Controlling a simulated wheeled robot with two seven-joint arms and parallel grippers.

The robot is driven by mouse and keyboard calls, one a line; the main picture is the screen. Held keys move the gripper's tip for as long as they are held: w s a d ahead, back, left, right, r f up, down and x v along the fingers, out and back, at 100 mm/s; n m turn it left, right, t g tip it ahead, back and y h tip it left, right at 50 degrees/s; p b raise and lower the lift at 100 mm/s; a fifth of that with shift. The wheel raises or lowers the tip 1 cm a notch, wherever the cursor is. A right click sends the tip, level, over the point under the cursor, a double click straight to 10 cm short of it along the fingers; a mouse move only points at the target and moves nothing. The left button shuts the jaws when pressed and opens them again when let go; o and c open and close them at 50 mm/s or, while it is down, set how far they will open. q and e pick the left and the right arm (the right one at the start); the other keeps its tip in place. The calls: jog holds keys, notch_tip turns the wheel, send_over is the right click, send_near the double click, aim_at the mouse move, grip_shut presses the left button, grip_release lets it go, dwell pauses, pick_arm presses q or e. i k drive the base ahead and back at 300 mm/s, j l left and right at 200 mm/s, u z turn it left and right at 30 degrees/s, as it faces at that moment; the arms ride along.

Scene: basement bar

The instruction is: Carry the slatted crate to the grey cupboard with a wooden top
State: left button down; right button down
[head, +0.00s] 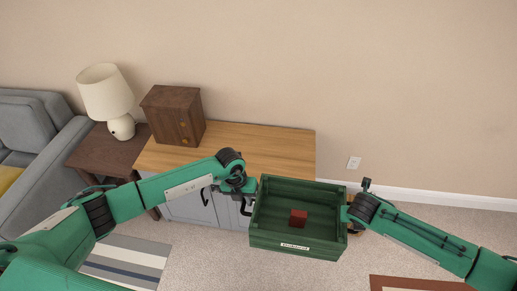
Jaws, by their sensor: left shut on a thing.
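The green slatted crate (272,240) is held in the air in front of the grey cupboard with a wooden top (262,147). A small red block (298,217) lies in the crate. My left gripper (249,187) is shut on the crate's left wall. My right gripper (348,212) is against the crate's right wall; its fingers are too hidden to tell open from shut. The crate looks about level and overlaps the cupboard's front right corner in the picture.
A dark wooden box (172,114) stands on the left part of the cupboard top; the middle and right of the top are bare. A side table (105,150) with a lamp (106,95) and a grey sofa (32,130) are at left. A striped rug (125,262) lies in front.

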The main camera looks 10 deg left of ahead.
aim_at(257, 150)
jog(key=i+j, duration=0.35)
jog(key=i, duration=0.15)
jog(key=i+j, duration=0.3)
jog(key=i, duration=0.2)
jog(key=i+j+u, duration=0.1)
jog(key=i+j, duration=0.25)
jog(key=i, duration=0.15)
